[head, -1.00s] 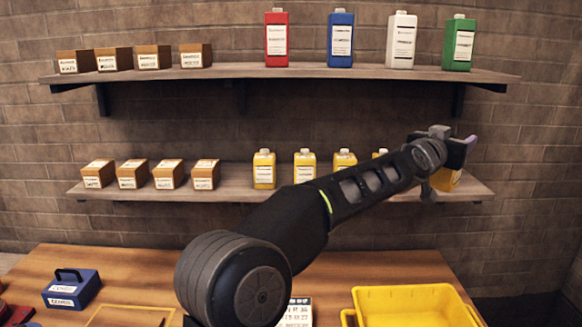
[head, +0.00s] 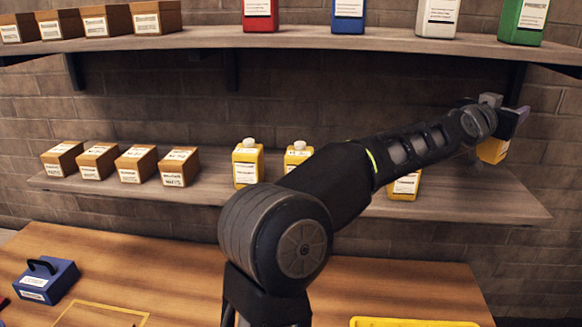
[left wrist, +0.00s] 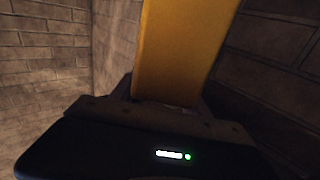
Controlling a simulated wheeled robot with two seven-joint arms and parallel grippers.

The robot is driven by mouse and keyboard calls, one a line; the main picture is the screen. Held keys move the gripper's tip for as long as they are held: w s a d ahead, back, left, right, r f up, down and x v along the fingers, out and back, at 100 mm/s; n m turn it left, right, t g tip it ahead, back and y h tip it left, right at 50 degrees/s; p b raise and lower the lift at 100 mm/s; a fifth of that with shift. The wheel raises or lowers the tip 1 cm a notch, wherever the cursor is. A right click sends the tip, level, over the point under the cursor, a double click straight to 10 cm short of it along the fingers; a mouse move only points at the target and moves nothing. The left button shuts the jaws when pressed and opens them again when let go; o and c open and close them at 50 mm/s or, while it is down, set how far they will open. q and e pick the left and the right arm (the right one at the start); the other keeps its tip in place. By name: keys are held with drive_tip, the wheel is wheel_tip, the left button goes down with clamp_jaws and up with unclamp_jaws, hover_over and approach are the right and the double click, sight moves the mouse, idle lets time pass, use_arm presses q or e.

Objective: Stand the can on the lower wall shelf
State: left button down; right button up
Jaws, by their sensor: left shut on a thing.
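My left gripper (head: 497,124) is shut on a yellow can (head: 492,151), at the right end of the lower wall shelf (head: 478,196). Only part of the can shows beneath the gripper in the head view. In the left wrist view the can (left wrist: 182,50) is a plain yellow block rising from the gripper, with brick wall around it. The can appears over the rear part of the shelf; I cannot tell whether there is a gap beneath it. My right gripper is not in view.
Yellow cans (head: 247,165) and small brown boxes (head: 173,167) stand on the lower shelf; my arm hides part of the can row. The upper shelf (head: 300,38) with coloured bottles runs above. Bare shelf shows right of the yellow can (head: 405,187) nearest the held one.

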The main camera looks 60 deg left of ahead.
sight(492, 153)
use_arm(q)
wheel_tip(492, 153, down, 6)
drive_tip(key=shift+w+a+f+b, duration=0.1)
drive_tip(key=shift+a+b, duration=0.05)
drive_tip(key=shift+b, duration=0.6)
drive_tip(key=shift+f, duration=0.1)
wheel_tip(492, 153, down, 4)
drive_tip(key=shift+r+b, duration=0.15)
drive_tip(key=shift+b, duration=0.15)
